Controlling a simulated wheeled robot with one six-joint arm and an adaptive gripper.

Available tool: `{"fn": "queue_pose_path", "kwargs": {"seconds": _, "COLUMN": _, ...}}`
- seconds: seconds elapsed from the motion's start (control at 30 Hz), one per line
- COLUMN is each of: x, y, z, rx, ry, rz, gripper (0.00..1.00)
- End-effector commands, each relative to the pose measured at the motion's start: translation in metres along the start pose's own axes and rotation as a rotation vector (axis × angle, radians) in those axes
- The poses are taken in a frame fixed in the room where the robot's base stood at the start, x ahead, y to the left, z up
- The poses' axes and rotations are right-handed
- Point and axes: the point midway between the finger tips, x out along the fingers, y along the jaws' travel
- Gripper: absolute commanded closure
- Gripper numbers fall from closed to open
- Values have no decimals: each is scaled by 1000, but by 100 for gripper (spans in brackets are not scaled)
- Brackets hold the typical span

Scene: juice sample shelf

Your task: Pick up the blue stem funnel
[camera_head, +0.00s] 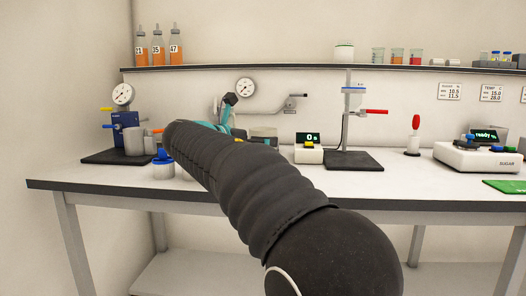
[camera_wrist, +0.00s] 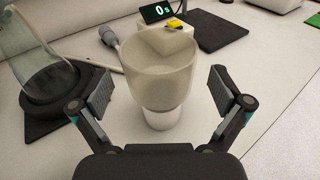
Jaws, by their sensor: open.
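In the wrist view a pale, translucent, wide-mouthed vessel (camera_wrist: 158,75) stands upright over a narrower white lower part (camera_wrist: 162,117) on the bench. I cannot see any blue on it, so I cannot tell whether it is the blue stem funnel. My gripper (camera_wrist: 160,88) is open, with one finger on each side of the vessel and a gap at both sides. In the head view my arm hides most of my gripper and the vessel. A white jar with a blue top (camera_head: 163,160) stands left of my arm. A blue piece (camera_head: 353,90) sits high on a stand.
A timer (camera_head: 308,152) reading 0 and a stand's dark base (camera_head: 352,161) are to the right. In the wrist view a curved clear part on a dark round base (camera_wrist: 50,100) is close to the left finger. Bare bench (camera_wrist: 245,85) lies to the right.

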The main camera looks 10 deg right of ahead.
Motion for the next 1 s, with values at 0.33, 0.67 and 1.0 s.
{"fn": "queue_pose_path", "kwargs": {"seconds": 0.33, "x": 25, "y": 1, "z": -1, "rx": 0, "ry": 0, "rz": 0, "gripper": 0}}
{"fn": "queue_pose_path", "kwargs": {"seconds": 0.67, "x": 25, "y": 1, "z": -1, "rx": 0, "ry": 0, "rz": 0, "gripper": 62}}
{"fn": "queue_pose_path", "kwargs": {"seconds": 1.0, "x": 24, "y": 1, "z": 1, "rx": 0, "ry": 0, "rz": 0, "gripper": 62}}
